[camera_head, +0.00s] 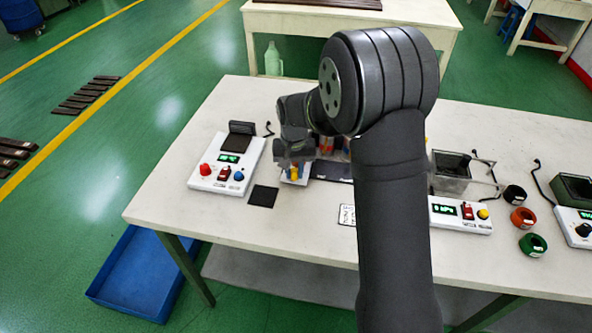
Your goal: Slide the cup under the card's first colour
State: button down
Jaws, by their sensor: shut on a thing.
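My gripper (293,163) is low over the table, left of the middle, with its fingers close together on a small pale thing that looks like the cup (288,181).
A dark strip (331,171) lies right of the cup and a black square (263,196) to its left front. A white control box (226,165) stands at left. More boxes, a metal bin (451,184) and several rings are at right. The table's (178,204) front left is clear.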

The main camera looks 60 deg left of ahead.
jog(key=c, duration=1.3)
grip_release()
jog(key=shift+s+a, duration=0.3)
jog(key=shift+c, duration=0.2)
jog(key=shift+o, duration=0.4)
jog(key=shift+w+d, duration=0.1)
jog(key=shift+r, duration=0.1)
notch_tip(320, 180, up, 17)
jog(key=shift+r, duration=0.15)
notch_tip(320, 180, down, 18)
jog(key=shift+r, duration=0.25)
jog(key=shift+w+d, duration=0.1)
jog(key=shift+o, duration=0.3)
